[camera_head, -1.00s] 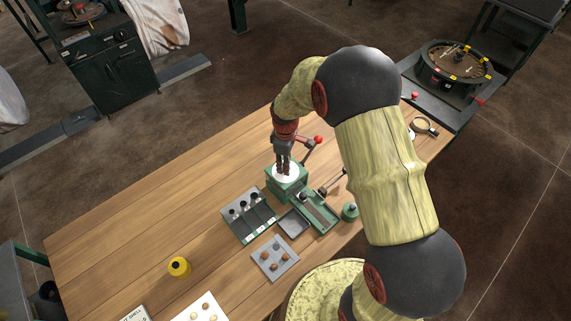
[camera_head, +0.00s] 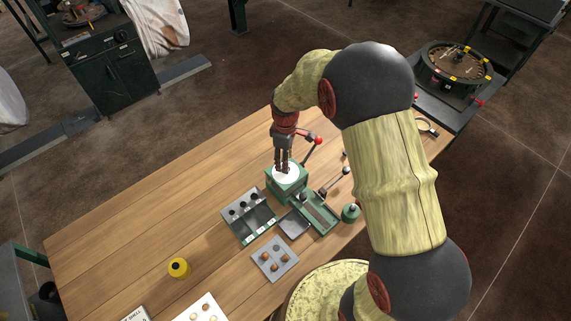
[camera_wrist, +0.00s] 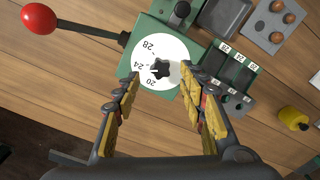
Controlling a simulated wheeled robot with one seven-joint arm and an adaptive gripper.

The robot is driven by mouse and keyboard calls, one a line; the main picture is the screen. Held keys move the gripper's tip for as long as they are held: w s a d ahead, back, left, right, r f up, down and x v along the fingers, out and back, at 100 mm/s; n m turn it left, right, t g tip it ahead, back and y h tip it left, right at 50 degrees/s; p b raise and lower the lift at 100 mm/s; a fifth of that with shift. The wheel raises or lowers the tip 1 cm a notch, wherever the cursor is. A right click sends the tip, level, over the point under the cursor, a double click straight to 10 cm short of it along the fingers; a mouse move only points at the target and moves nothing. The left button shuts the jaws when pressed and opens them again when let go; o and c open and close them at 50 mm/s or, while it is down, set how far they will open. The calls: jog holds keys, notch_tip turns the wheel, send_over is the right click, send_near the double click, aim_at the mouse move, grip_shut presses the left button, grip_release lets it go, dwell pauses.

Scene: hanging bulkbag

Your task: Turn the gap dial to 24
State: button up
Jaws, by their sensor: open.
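The gap dial (camera_wrist: 176,47) is a white disc with a black lobed knob (camera_wrist: 160,69) at its middle. The numbers 28, 24 and 20 show along its left and lower side in the wrist view. The knob's pointing side seems to face the 20 to 24 side, but the exact reading is too small to tell. The dial also shows on top of the green machine in the head view (camera_head: 293,176). My gripper (camera_wrist: 160,76) is open, one finger on each side of the knob, with no clear contact. It hangs over the dial in the head view (camera_head: 281,170).
A red-ball lever (camera_wrist: 40,19) sticks out from the green machine (camera_wrist: 128,62). A compartment tray (camera_head: 236,221), a small grey tray (camera_head: 293,224) and a plate of brown nuts (camera_head: 268,270) lie nearby. The table's left part is clear.

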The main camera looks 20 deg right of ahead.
notch_tip(320, 180, up, 8)
jog(key=shift+r, duration=0.25)
dwell(0.5)
jog(key=s+r+m+t+b, duration=0.2)
jog(key=s+r+m+b, duration=0.2)
jog(key=s, duration=0.9)
jog(key=s+r+m+t+b, duration=0.3)
jog(key=s+r+m+b, duration=0.2)
jog(key=s+r, duration=0.3)
jog(key=s+m, duration=0.1)
jog(key=s, duration=0.3)
jog(key=shift+s+r+m+t, duration=0.15)
jog(key=shift+s+m+t, duration=0.15)
jog(key=shift+s, duration=0.05)
jog(key=shift+d, duration=0.1)
